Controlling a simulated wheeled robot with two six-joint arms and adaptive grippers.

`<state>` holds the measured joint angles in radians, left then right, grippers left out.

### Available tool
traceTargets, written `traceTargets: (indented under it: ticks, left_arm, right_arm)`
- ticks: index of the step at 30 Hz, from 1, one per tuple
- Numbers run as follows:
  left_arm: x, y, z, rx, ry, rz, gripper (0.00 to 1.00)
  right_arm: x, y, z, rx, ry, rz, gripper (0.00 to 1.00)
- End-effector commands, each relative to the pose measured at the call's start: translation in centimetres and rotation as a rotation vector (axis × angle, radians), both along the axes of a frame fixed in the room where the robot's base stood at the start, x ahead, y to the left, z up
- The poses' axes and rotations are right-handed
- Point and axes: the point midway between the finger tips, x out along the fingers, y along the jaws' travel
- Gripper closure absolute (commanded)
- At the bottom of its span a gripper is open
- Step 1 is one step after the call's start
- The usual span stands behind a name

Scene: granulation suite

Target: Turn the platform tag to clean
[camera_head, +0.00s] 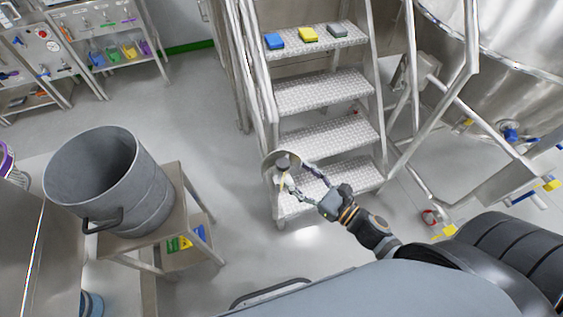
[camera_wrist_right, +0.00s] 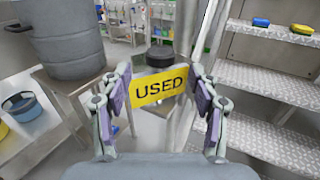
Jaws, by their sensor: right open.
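The platform tag (camera_wrist_right: 160,86) is a yellow plate that reads USED in black, facing me in the right wrist view. It hangs slightly tilted, below a dark round knob (camera_wrist_right: 160,56). My right gripper (camera_wrist_right: 159,92) is open, with one finger on each side of the tag. Gaps seem to show between the purple pads and the tag's edges, but I cannot tell the depth. In the head view my right gripper (camera_head: 298,181) is at the left post of the steps, by the knob (camera_head: 282,162). The tag's face is not readable there. My left gripper is not in view.
Metal steps (camera_head: 325,133) stand just beyond the gripper, with blue, yellow and grey blocks (camera_head: 308,34) on the top tread. A grey drum (camera_head: 108,182) stands on a small table at left. A large steel vessel (camera_head: 505,40) is at right. Open floor (camera_head: 215,150) lies between.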

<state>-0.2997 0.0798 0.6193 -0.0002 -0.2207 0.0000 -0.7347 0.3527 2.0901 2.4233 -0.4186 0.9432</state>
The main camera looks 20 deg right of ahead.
Motion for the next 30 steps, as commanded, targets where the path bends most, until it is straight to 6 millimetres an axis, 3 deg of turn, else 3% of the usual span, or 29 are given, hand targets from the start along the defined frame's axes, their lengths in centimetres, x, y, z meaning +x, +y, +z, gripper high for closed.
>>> traceTargets:
  ticks: [5, 12, 23, 30]
  left_arm:
    - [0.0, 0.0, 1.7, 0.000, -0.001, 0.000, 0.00]
    - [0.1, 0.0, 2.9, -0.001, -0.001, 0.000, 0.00]
    - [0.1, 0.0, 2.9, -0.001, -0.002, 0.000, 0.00]
    - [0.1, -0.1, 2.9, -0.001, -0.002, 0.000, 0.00]
  right_arm:
    - [2.6, 1.3, 0.8, 0.004, -0.002, -0.005, 0.38]
    - [5.4, 3.1, 0.4, 0.002, 0.001, -0.001, 0.38]
    - [5.9, 3.5, 0.1, 0.000, 0.002, 0.002, 0.38]
    - [5.9, 3.5, 0.1, 0.000, 0.002, 0.002, 0.71]
